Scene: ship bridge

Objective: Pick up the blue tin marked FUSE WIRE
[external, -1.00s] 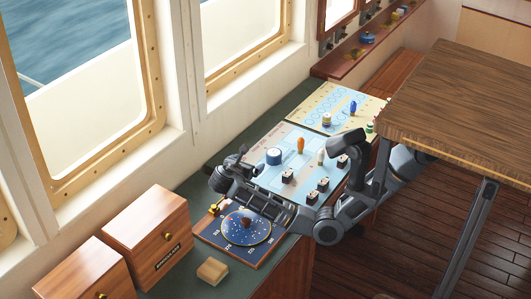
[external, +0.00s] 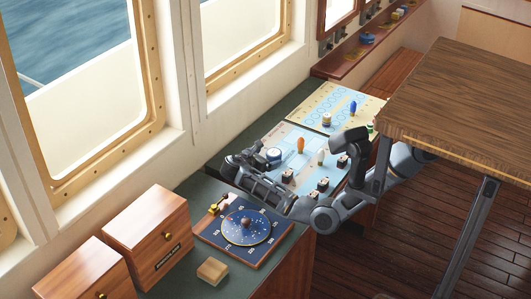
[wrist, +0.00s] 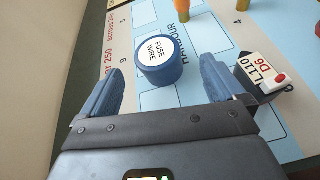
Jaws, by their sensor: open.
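The blue tin (wrist: 158,62) with a white lid reading FUSE WIRE stands upright on the blue and white chart board in the wrist view. It lies just ahead of my gripper (wrist: 162,80), roughly midway between the two fingers and apart from both. In the external view the tin (external: 274,155) shows beside my gripper (external: 250,158), partly close to its fingers. My gripper is open and empty.
A black block with a white label (wrist: 262,78) and red knob stands close to my right finger. An orange peg (external: 300,145) and several black blocks stand on the board (external: 285,138). A dial panel (external: 262,249), wooden block (external: 212,270) and wooden boxes (external: 150,228) are nearer the camera.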

